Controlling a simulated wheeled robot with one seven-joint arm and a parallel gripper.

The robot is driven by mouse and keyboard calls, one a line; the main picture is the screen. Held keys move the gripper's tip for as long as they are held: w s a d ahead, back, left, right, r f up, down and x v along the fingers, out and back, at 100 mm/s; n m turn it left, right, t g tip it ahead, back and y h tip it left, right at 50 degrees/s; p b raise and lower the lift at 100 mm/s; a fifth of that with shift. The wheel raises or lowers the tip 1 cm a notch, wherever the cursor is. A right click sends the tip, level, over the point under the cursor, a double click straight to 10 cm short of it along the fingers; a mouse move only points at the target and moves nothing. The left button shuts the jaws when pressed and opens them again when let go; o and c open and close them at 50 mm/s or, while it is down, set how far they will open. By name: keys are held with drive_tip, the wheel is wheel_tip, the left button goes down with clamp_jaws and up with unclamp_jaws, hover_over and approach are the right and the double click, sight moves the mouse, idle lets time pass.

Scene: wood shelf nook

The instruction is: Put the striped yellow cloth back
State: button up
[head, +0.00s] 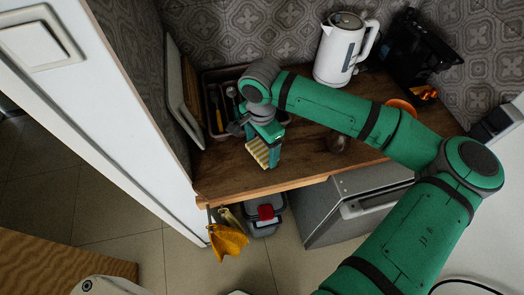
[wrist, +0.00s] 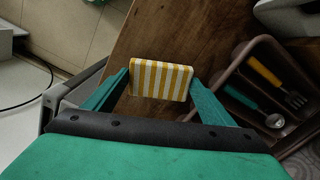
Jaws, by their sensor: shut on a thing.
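The striped yellow cloth (head: 258,153), a small folded block with yellow and white stripes, is held over the wooden counter (head: 230,172) near its front edge. My gripper (head: 272,150) is shut on it. In the wrist view the cloth (wrist: 160,80) sits between the two green fingers of my gripper (wrist: 160,88), with its striped face showing. Whether the cloth touches the counter cannot be told.
A brown cutlery tray (wrist: 234,75) lies beside the cloth, partly behind my arm in the head view. A white kettle (head: 341,52), a black machine (head: 418,55) and an orange dish (head: 401,106) stand farther right. A yellow item (head: 228,240) hangs below the front edge.

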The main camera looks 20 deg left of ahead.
sight(262, 150)
wheel_tip(262, 150, down, 2)
drive_tip(key=shift+f, duration=0.25)
drive_tip(key=shift+w+f, duration=0.15)
drive_tip(key=shift+f, duration=0.05)
drive_tip(key=shift+a, duration=0.15)
drive_tip(key=shift+f, duration=0.15)
drive_tip(key=o, duration=1.1)
drive_tip(key=shift+d, duration=0.25)
drive_tip(key=shift+s, duration=0.2)
wheel_tip(262, 150, up, 12)
drive_tip(key=shift+r, duration=0.2)
